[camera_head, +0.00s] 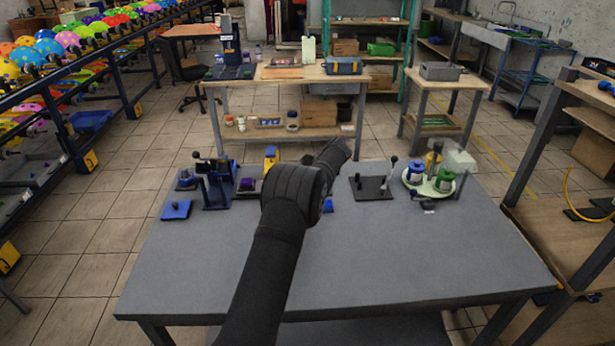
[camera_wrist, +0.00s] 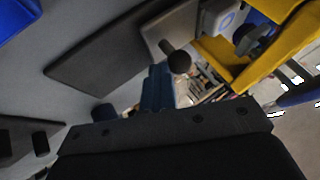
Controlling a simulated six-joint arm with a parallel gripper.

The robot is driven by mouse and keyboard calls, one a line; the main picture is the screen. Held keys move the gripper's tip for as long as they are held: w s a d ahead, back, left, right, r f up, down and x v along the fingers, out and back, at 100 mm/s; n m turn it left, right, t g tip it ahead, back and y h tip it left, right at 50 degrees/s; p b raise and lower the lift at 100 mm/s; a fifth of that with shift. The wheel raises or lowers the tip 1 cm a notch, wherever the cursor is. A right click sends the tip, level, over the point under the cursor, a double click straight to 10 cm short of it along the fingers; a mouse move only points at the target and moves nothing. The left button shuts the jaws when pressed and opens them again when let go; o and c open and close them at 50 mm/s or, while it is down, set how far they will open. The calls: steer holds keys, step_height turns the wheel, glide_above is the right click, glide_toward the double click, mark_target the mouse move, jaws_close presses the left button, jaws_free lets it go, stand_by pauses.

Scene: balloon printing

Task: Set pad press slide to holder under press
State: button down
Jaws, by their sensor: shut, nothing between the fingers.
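The pad press, with a yellow upright part (camera_head: 271,153), stands at the back of the grey table, partly hidden by my arm in the head view. In the wrist view, yellow parts (camera_wrist: 224,62) that look like the press show at the upper right. A dark flat plate (camera_wrist: 115,48), possibly the slide, lies at the upper left. A dark round knob (camera_wrist: 180,62) is close beside my fingertips; contact is unclear. My gripper (camera_wrist: 159,73) has its blue fingers together, holding nothing. In the head view my arm hides the gripper. The holder cannot be made out.
The grey table (camera_head: 390,255) is clear in front. At its back left stand a blue-black device (camera_head: 217,188) and a blue block (camera_head: 176,210). To the right are a dark plate with upright levers (camera_head: 373,188) and a round stand with spools (camera_head: 429,184).

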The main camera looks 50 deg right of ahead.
steer(key=s+d, duration=0.1)
steer(key=s, duration=0.1)
steer(key=s+d, duration=0.1)
steer(key=shift+s+d, duration=0.1)
steer(key=shift+s, duration=0.3)
steer(key=v, duration=0.9)
steer(key=x, duration=0.8)
steer(key=shift+w+f, duration=0.2)
steer(key=shift+f, duration=0.1)
steer(key=w, duration=0.1)
steer(key=w+a, duration=0.1)
steer(key=w, duration=0.1)
steer(key=shift+a+f, duration=0.25)
steer(key=shift+w+a+r, duration=0.15)
steer(key=shift+w+a, duration=0.15)
steer(key=shift+w, duration=0.2)
